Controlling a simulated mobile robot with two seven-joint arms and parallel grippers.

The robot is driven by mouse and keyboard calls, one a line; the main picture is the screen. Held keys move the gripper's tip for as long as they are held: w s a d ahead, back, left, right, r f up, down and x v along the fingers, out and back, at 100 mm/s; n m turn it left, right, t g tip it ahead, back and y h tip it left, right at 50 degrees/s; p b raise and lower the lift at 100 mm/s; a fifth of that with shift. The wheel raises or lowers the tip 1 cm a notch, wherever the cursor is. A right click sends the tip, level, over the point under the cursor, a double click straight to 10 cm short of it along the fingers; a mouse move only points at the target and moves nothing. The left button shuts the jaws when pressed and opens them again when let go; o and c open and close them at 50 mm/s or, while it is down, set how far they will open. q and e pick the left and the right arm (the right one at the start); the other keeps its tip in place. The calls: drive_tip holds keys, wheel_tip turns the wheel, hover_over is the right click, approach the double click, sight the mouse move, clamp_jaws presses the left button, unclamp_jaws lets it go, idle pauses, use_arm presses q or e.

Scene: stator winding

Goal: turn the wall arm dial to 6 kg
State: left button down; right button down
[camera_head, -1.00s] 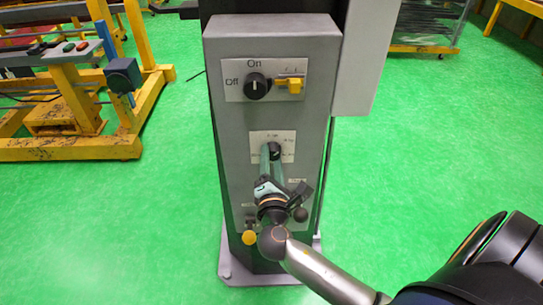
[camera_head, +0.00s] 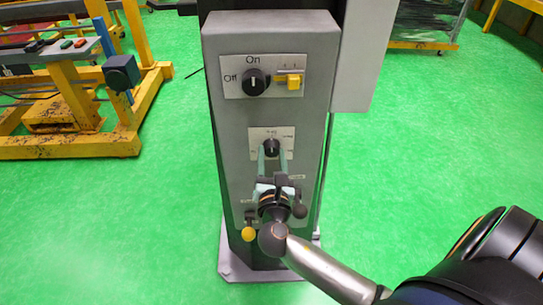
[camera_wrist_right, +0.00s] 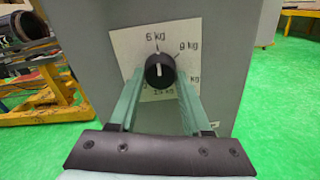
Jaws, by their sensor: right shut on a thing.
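The wall arm dial is a round black knob (camera_wrist_right: 160,71) on a white label plate (camera_wrist_right: 124,48), on the front of a grey column. The plate shows 6 kg at the top and 8 kg at the upper right; lower markings are partly hidden. A white line on the knob stands about upright, in line with the 6 kg mark. The dial also shows in the head view (camera_head: 271,147). My right gripper (camera_wrist_right: 159,76) has its two green fingers on either side of the knob and is shut on it. In the head view my right gripper (camera_head: 270,153) reaches up from below. My left gripper is out of view.
Above the dial are a black On/Off switch (camera_head: 256,82) and a yellow slider (camera_head: 294,82). Below it are a yellow knob (camera_head: 248,234) and a dark knob (camera_head: 299,211), close to my wrist.

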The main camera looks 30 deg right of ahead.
idle(0.5)
drive_tip(key=shift+c, duration=1.7)
unclamp_jaws()
